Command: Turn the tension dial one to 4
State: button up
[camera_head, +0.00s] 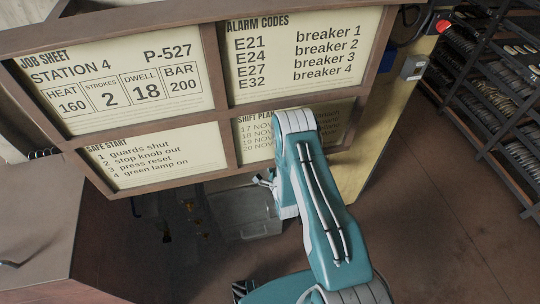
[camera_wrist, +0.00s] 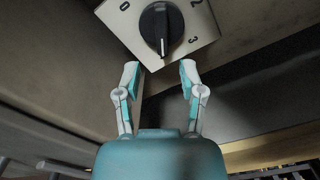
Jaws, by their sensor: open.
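A dial with a round black knob (camera_wrist: 161,29) sits on a pale square plate (camera_wrist: 206,22) at the top of the wrist view. The figures 2 and 3 show to the right of the knob, and what looks like a 0 shows at upper left. The knob's ridge runs roughly up and down, with a white mark at its lower end. The plate's top is cut off by the frame. My gripper (camera_wrist: 160,74) is open and empty, its fingertips apart just below the plate. In the head view, my arm mostly hides the gripper, and the dial is not visible.
A framed board (camera_head: 222,70) with a job sheet, alarm codes and other notes fills the upper left of the head view. A clear bin (camera_head: 245,213) stands beneath it. Dark shelving (camera_head: 490,90) holds many parts at right. The brown floor (camera_head: 430,230) is open at lower right.

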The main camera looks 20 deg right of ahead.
jog(key=s, duration=0.8)
jog(key=shift+s, duration=0.25)
jog(key=shift+s+f, duration=0.1)
